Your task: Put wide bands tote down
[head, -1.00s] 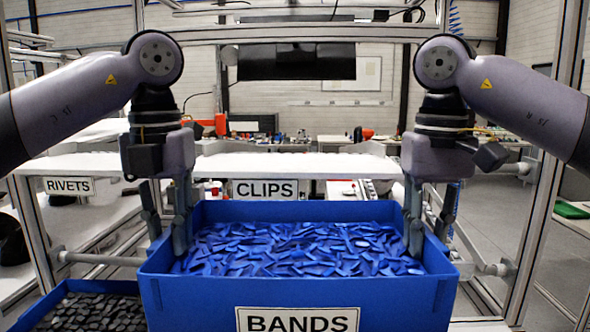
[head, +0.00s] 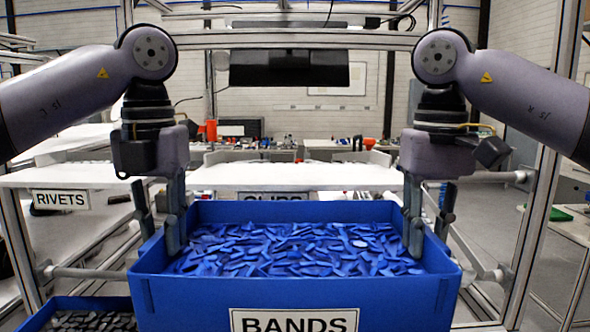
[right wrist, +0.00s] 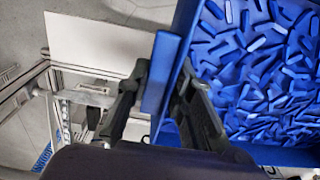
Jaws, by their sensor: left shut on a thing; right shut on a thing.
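The blue bands tote (head: 180,300) is in the middle foreground of the head view, full of loose blue bands (head: 300,250), with a BANDS label (head: 294,321) on its front. My left gripper (head: 160,235) is shut on the tote's left side wall. My right gripper (head: 428,235) is shut on its right side wall. The right wrist view shows the tote wall (right wrist: 165,70) between the two dark fingers (right wrist: 155,110), with blue bands inside. The tote looks level. Its underside is hidden, so I cannot tell what it rests on.
A white shelf (head: 295,176) lies behind the tote, with a CLIPS label partly hidden by the tote's rim. A RIVETS label (head: 61,199) is at left. A dark-filled blue tote (head: 85,302) stands at lower left. Metal frame posts (head: 537,225) flank the tote.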

